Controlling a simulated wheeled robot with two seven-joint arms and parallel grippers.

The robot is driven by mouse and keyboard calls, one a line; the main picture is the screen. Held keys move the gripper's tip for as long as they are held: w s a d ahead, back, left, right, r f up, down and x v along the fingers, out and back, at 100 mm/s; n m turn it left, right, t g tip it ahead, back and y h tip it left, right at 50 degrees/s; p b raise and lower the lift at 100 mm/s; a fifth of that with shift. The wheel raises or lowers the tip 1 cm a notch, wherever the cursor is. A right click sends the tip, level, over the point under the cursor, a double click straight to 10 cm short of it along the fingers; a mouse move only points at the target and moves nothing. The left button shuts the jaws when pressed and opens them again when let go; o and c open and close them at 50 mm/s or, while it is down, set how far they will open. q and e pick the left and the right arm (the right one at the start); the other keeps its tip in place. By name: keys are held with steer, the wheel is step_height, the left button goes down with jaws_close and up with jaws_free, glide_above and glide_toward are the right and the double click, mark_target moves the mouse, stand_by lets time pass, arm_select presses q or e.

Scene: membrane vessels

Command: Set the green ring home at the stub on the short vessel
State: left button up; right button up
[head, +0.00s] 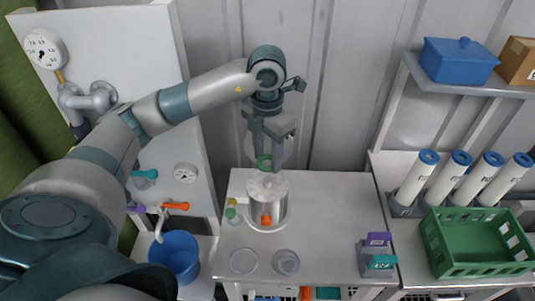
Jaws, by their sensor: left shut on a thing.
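The short vessel (254,212) is a clear and metallic cylinder with a pale knobbed top, standing on the white table. An orange fitting (266,220) is on its front side. The stub cannot be told apart clearly. My left gripper (268,160) points down just above and behind the vessel's top. The ring looks apart from the vessel, but the exact gap cannot be judged. My right gripper is not in view.
A small green-and-white item (231,208) stands left of the vessel. A clear dish (243,261) and a clear cup (286,262) stand in front. Purple and teal tagged blocks (376,256) stand right. A blue bucket (176,253) is left. The table's middle right is clear.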

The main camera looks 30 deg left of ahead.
mark_target(268, 181)
arm_select(q)
steer(key=shift+f, duration=0.15)
steer(key=shift+f+b, duration=1.7)
steer(key=shift+f, duration=1.7)
steer(key=shift+f+b, duration=0.35)
steer(key=shift+b, duration=0.15)
steer(key=shift+f, duration=0.1)
steer(key=shift+s+d+f+b, duration=0.1)
steer(key=shift+d+f+b, duration=0.05)
steer(key=shift+b, duration=0.35)
steer(key=o, duration=1.1)
